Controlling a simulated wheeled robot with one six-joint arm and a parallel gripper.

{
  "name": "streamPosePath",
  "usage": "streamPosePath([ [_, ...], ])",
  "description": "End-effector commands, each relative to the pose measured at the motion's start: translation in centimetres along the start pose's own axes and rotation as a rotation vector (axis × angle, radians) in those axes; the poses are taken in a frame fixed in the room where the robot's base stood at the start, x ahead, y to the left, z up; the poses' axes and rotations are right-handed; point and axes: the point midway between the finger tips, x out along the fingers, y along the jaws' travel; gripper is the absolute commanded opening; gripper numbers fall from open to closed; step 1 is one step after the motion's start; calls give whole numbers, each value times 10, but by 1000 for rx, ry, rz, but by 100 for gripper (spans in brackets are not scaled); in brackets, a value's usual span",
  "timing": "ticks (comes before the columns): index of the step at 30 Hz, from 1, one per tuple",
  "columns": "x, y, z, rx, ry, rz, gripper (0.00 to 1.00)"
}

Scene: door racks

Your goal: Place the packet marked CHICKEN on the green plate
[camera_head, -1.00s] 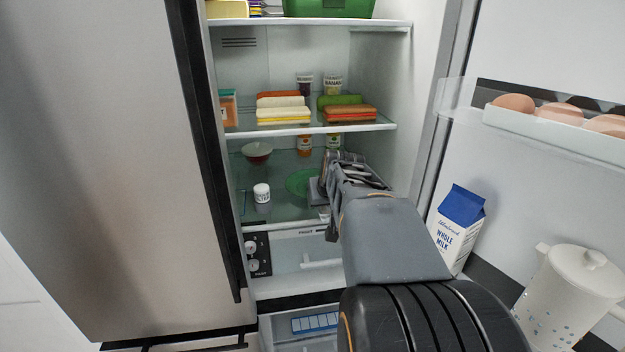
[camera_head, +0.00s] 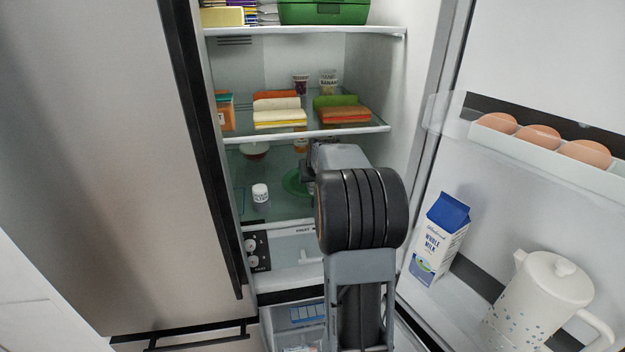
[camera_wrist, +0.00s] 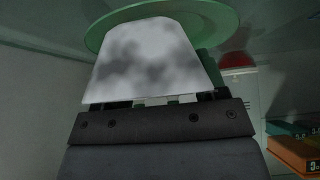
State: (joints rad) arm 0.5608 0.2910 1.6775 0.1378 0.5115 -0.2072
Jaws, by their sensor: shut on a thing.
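The green plate (camera_head: 293,183) lies on the fridge's lower glass shelf, partly hidden behind my arm. In the wrist view the plate (camera_wrist: 222,14) shows just beyond the held thing. My gripper (camera_wrist: 162,100) is shut on a pale grey-white packet (camera_wrist: 150,58) with a blurred, mottled face. No lettering on it can be read, so I cannot tell from its face that it is marked CHICKEN. The packet overlaps the plate in the wrist view; I cannot tell whether they touch. In the head view my gripper (camera_head: 308,172) is mostly hidden by my arm.
A white bottle (camera_head: 260,193) and a bowl (camera_head: 254,150) stand left of the plate. The glass shelf above (camera_head: 300,133) bears stacked packets (camera_head: 278,110) and is close over my arm. The open door at right holds milk (camera_head: 440,240), a pitcher (camera_head: 540,300) and eggs (camera_head: 540,137).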

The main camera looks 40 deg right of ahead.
Motion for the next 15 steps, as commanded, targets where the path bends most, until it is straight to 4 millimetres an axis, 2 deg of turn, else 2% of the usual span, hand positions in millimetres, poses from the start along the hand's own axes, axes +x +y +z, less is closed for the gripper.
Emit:
streamPosePath([
  [5, 8, 0, 6, 0, 4, 1, 28],
  [15, 10, 0, 8, -1, 4, 1, 28],
])
